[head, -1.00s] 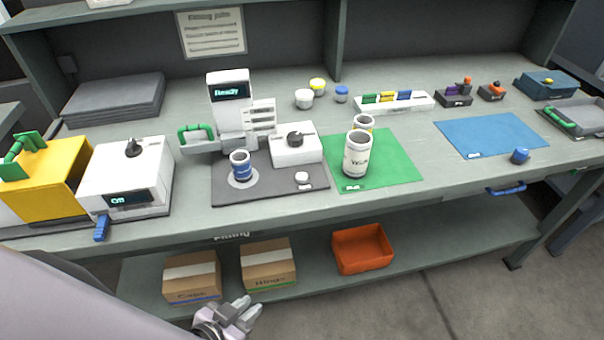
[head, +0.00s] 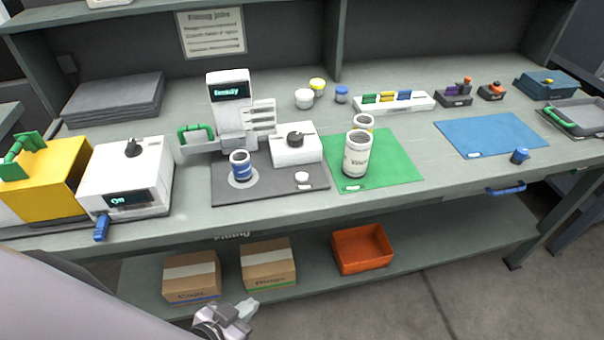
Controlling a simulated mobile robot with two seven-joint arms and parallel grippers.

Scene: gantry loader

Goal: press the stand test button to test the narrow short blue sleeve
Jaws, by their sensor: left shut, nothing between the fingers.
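A small white button (head: 302,177) sits at the mat's front right. A white box with a black knob (head: 296,143) stands behind it. I cannot tell which of these is the test button. My left gripper (head: 246,308) is shut and empty at the bottom of the view, low in front of the bench and well away from the stand. My right gripper is not in view.
A green mat (head: 399,170) holds a large white jar (head: 357,153) and another behind it. A white device (head: 127,178) and a yellow box (head: 45,180) stand at left. Cardboard boxes (head: 269,264) and an orange bin (head: 362,249) are on the lower shelf.

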